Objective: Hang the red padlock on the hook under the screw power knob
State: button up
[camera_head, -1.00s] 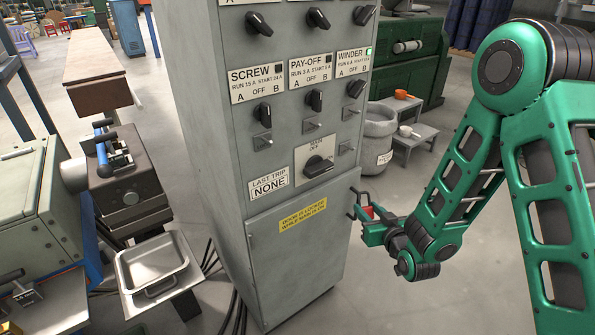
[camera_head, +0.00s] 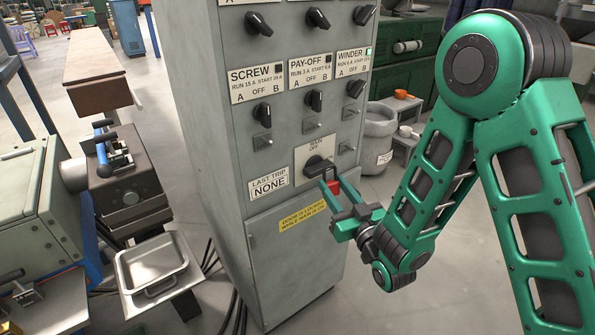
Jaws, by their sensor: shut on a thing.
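My gripper (camera_head: 338,206) is shut on the red padlock (camera_head: 333,188), which shows as a small red patch between the green fingers. The screw power knob (camera_head: 262,113) is a black knob under the SCREW label (camera_head: 258,82). A small hook (camera_head: 263,141) on a grey plate sits just under that knob, up and left of my gripper. I see nothing hanging on it.
Similar hooks sit under the PAY-OFF knob (camera_head: 315,100) and WINDER knob (camera_head: 355,88). The MAIN knob (camera_head: 316,165) sticks out close above my gripper. A metal tray (camera_head: 152,262) stands left of the cabinet. A grey bin (camera_head: 375,145) stands behind at right.

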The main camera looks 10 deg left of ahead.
jog(key=s+a+r+n+y, duration=0.3)
jog(key=s+a+r+y, duration=0.3)
jog(key=s+a+r, duration=0.35)
jog(key=shift+g, duration=0.4)
jog(key=shift+w+a+r, duration=0.2)
jog(key=shift+w+a, duration=0.9)
jog(key=shift+w, duration=0.1)
jog(key=shift+w+a+r, duration=0.2)
jog(key=shift+w+a, duration=0.85)
jog(key=shift+w, duration=0.15)
jog(key=shift+w+a+f, duration=0.4)
jog(key=shift+a+f, duration=0.1)
jog(key=shift+f, duration=0.1)
jog(key=o, duration=1.2)
jog(key=shift+s+f, duration=0.1)
